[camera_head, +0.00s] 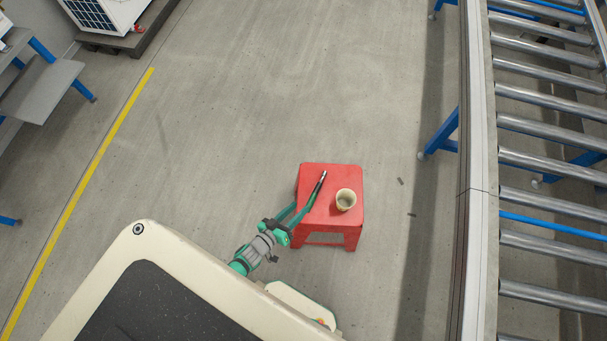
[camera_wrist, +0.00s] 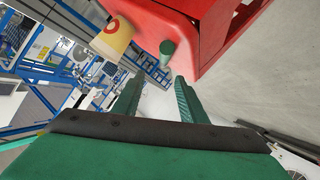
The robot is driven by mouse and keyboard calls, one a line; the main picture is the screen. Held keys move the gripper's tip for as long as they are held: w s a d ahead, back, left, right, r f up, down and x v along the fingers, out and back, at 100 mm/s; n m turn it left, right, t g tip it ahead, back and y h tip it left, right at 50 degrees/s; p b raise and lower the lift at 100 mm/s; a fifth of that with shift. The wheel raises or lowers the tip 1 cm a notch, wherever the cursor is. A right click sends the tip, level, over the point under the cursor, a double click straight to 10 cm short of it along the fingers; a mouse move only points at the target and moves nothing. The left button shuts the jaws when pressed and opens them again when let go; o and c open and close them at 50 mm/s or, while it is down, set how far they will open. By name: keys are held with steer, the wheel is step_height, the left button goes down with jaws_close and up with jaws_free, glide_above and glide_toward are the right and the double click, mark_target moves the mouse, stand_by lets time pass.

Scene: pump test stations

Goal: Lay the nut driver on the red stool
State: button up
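The red stool (camera_head: 347,228) stands on the floor beside my base, and its red side fills the top of the wrist view (camera_wrist: 225,35). The nut driver (camera_head: 319,184) lies along the left part of the stool's seat, its dark shaft pointing away from me. In the wrist view its round green handle end (camera_wrist: 167,48) faces me, just beyond my fingertips. My gripper (camera_head: 301,208) reaches over the stool's near left edge. Its two green fingers are apart with a clear gap in the wrist view (camera_wrist: 157,80), and nothing shows clamped between them.
A light-coloured cup (camera_head: 345,200) stands on the seat right of the nut driver and shows in the wrist view (camera_wrist: 114,40). A roller conveyor (camera_head: 545,155) runs along the right. A grey bench (camera_head: 45,88) stands at upper left. The floor around the stool is mostly clear.

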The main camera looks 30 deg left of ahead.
steer(key=shift+s+r, duration=0.25)
steer(key=shift+s, duration=0.15)
steer(key=s+d+r+m, duration=0.2)
steer(key=s+d+r, duration=0.35)
steer(key=r, duration=0.25)
steer(key=s+d+r+m, duration=0.2)
steer(key=s+d+r, duration=0.35)
steer(key=r, duration=0.25)
steer(key=s+d+r+y, duration=0.1)
steer(key=d+r, duration=0.3)
steer(key=r, duration=0.5)
steer(key=s+d+r+t+y, duration=0.1)
steer(key=d+r, duration=0.3)
steer(key=r, duration=0.5)
steer(key=shift+s+r, duration=0.2)
